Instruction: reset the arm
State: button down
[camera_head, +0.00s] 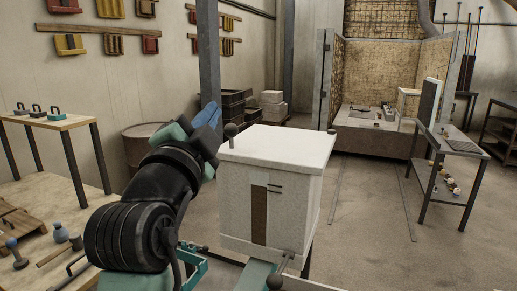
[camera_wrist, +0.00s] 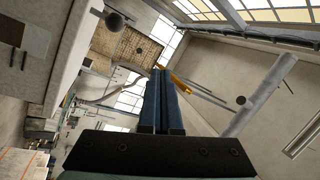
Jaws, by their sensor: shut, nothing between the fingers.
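My gripper (camera_wrist: 160,70) shows in the wrist view with its two dark blue fingers side by side and shut, with nothing between them. The wrist camera is tipped, and ceiling, walls and windows fill the background beyond the fingers. In the head view my black and teal arm is folded at the left of the white box (camera_head: 268,190). Its far end reaches up near the box's upper left corner, and I cannot tell whether it touches.
A wooden table (camera_head: 50,122) with several small handled tools stands at the left. A lower bench (camera_head: 25,192) holds mallets. A dark barrel (camera_head: 143,139) stands behind my arm. A metal table (camera_head: 452,143) is at the right. The floor right of the box is mostly clear.

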jog(key=s+d+r+n+t+y, duration=0.1)
jog(key=s+d+r+n+t, duration=0.2)
jog(key=s, duration=0.7)
jog(key=s+d+r+n+t, duration=0.3)
jog(key=s+d+r+n, duration=0.4)
jog(key=s+r+n, duration=0.2)
jog(key=shift+s+d+n+t+y, duration=0.15)
jog(key=shift+s+n+t+y, duration=0.2)
jog(key=shift+s+n, duration=0.5)
jog(key=shift+s, duration=0.1)
